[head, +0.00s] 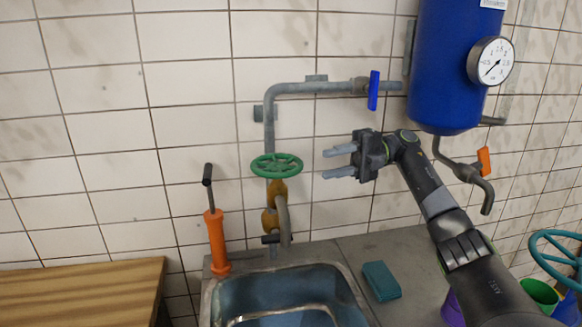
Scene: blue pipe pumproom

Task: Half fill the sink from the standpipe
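The standpipe (269,120) is a grey pipe on the tiled wall, with a green handwheel (276,165) on a brass valve body (277,192). Its curved spout (284,220) comes down at the back edge of the sink (357,300). The metal sink has a blue-looking inside, cut off by the lower picture edge; I cannot tell whether it holds water. My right gripper (324,164) is open and empty, its fingers pointing left at the handwheel, with a gap between them. My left gripper is not in view.
A blue-handled valve (374,90) sits on the upper pipe beside a blue tank (443,70) with a gauge (491,60). An orange-handled tap (484,161) hangs below. An orange hand pump (216,240) stands left of the sink; a teal block (381,281) lies right.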

